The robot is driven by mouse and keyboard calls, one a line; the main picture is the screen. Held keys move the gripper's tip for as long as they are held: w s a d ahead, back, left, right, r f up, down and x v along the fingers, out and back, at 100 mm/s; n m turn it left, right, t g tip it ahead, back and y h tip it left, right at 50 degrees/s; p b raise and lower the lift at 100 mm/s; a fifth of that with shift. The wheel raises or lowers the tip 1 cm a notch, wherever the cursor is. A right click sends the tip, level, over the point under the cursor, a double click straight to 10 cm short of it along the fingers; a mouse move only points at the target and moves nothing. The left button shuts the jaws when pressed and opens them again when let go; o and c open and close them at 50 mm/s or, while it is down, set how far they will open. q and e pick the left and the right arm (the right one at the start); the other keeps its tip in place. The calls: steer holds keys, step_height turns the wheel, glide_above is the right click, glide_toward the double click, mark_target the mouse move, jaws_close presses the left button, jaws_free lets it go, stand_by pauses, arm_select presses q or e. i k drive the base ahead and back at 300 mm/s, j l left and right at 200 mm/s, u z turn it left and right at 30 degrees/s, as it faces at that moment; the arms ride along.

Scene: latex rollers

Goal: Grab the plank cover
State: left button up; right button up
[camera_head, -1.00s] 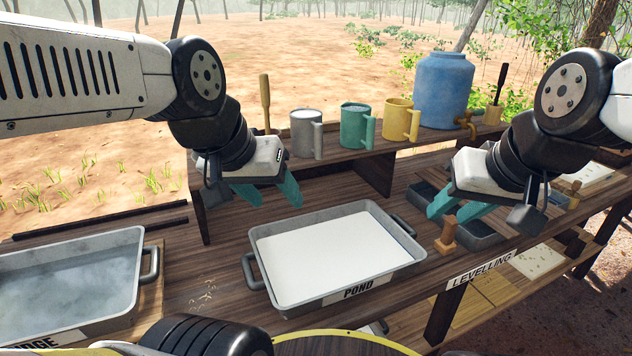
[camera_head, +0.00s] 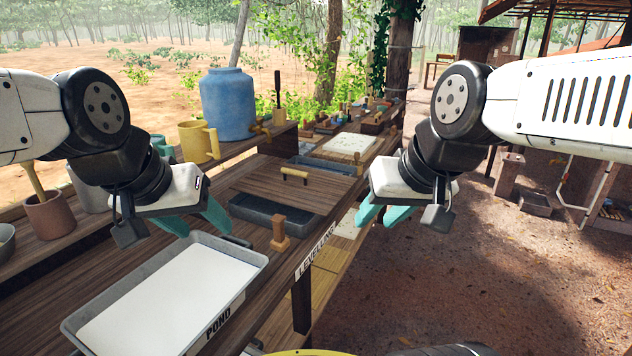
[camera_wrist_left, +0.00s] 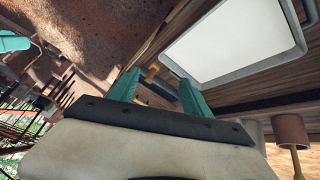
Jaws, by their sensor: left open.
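The plank cover (camera_head: 272,182) is a flat dark wooden board with a yellow handle (camera_head: 294,174) on top. It lies over the dark grey levelling trays (camera_head: 268,213) on the bench, right of the middle of the bench as seen in the head view. My left gripper (camera_head: 203,224) is open and empty, in front and to the left of the cover, above the pond tray's far end. It also shows in the left wrist view (camera_wrist_left: 160,90), fingers apart. My right gripper (camera_head: 383,217) is open and empty, off the bench's front edge, right of the cover. Neither touches the cover.
The pond tray (camera_head: 255,262) with white contents sits nearest. A small wooden stamp-like block (camera_head: 279,235) stands at the bench's front edge. A yellow mug (camera_head: 199,142) and a blue barrel (camera_head: 229,104) with a tap stand on the back shelf. Open ground lies right of the bench.

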mark_target(317, 191)
steer(key=i+l+u, duration=0.1)
steer(key=u, duration=0.6)
steer(key=i+l+u, duration=0.25)
steer(key=l, duration=0.15)
steer(key=l+u, duration=0.25)
steer(key=l, duration=0.15)
steer(key=i+l+u, duration=0.2)
steer(key=l, duration=0.25)
steer(key=i+l, duration=0.15)
steer(key=l, duration=0.6)
steer(key=i+l+u, duration=0.1)
steer(key=l, duration=0.7)
steer(key=i+l+u, duration=0.1)
steer(key=l, duration=0.65)
